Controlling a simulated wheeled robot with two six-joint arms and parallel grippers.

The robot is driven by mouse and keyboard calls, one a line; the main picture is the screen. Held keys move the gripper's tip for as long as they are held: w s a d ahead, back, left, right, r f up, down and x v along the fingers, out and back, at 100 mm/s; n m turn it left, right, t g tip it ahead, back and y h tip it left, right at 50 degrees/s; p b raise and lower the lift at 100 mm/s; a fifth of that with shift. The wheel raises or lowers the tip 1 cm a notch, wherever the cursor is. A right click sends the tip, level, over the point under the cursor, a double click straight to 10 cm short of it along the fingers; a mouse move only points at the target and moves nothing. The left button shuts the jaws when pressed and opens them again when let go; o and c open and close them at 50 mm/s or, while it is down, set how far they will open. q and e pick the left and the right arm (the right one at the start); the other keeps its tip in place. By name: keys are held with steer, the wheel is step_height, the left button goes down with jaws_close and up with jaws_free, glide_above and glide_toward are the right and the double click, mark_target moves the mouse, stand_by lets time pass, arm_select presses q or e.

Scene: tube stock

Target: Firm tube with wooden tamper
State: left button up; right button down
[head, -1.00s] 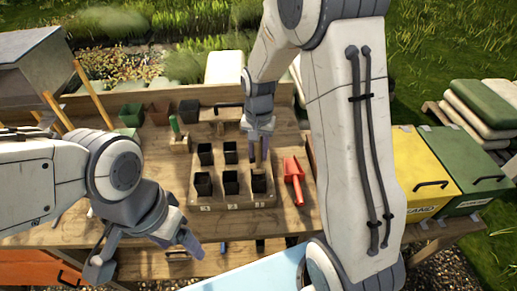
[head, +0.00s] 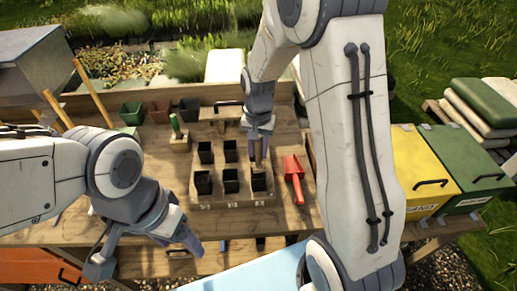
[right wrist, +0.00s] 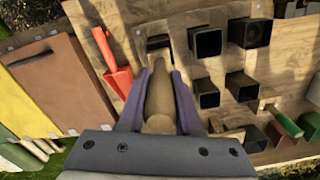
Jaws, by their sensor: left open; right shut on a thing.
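The wooden tamper (head: 258,157) is upright in my right gripper (head: 258,132), which is shut on it. In the right wrist view, the purple fingers close on both sides of the tamper (right wrist: 160,98). Its lower end is at the front-right black tube (head: 259,184) of the wooden tray (head: 232,202); I cannot tell how deep it reaches. This tube is partly hidden behind the tamper in the right wrist view (right wrist: 158,43). Several other square black tubes stand in the tray, such as the front-left one (head: 203,183). My left gripper (head: 185,238) is open and empty at the bench's front.
A red scoop (head: 293,178) lies right of the tray. Several pots (head: 158,112) stand at the back. Yellow (head: 417,172) and green bins are at the right.

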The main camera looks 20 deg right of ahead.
mark_target(258, 166)
steer(key=shift+f, duration=0.15)
steer(key=shift+f+b, duration=0.5)
steer(key=shift+f, duration=0.1)
steer(key=shift+f, duration=0.1)
stand_by(0.3)
steer(key=shift+f+b, duration=0.55)
steer(key=shift+f, duration=0.2)
steer(key=shift+f, duration=0.75)
stand_by(2.1)
steer(key=shift+r+p, duration=4.55)
steer(key=shift+r, duration=1.05)
